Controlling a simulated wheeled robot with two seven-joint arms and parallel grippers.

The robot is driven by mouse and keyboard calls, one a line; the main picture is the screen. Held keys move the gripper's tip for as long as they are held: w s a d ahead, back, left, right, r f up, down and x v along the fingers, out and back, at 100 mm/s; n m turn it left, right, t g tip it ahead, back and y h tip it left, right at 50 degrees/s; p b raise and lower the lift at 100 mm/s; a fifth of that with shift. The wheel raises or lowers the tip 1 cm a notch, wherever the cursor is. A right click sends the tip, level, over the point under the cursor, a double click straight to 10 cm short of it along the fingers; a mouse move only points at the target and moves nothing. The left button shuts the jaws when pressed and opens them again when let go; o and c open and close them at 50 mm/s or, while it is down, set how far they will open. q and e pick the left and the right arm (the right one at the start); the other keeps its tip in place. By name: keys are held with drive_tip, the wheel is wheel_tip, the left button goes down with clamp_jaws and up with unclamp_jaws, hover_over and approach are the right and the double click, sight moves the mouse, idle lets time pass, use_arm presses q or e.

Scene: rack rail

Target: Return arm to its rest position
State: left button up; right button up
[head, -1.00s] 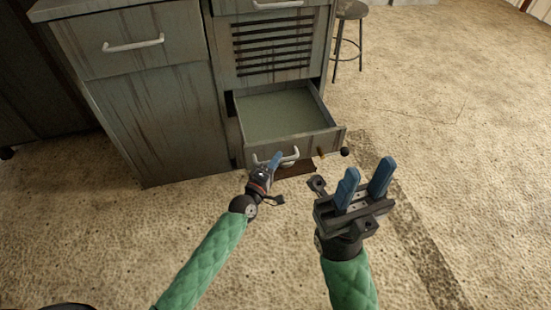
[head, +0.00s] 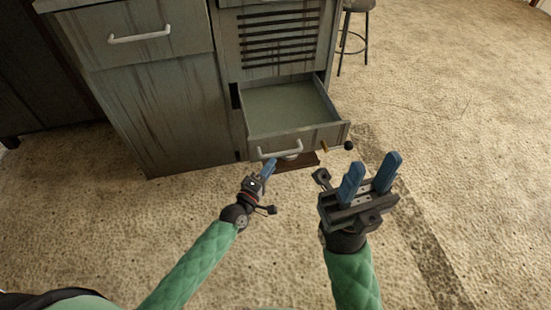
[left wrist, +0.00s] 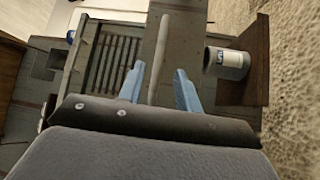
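My left gripper (head: 266,172) is in front of the open drawer (head: 298,142), just below and short of its white handle (head: 279,149). In the left wrist view its two blue fingers (left wrist: 158,90) stand apart, with the handle (left wrist: 160,60) beyond and between them in the picture. Nothing shows held between the fingers. My right gripper (head: 369,178) is at the right with its two blue fingers apart and empty, over the floor. The drawer is pulled out and looks empty inside.
The grey cabinet (head: 180,115) has a louvred panel (head: 280,42) above the drawer. A brown board (head: 297,163) lies below the drawer; a white labelled can (left wrist: 228,63) stands by it in the wrist view. A stool (head: 357,30) stands behind. Floor at right is clear.

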use_arm(q)
drive_tip(key=shift+s+a, duration=0.3)
drive_tip(key=shift+s, duration=0.35)
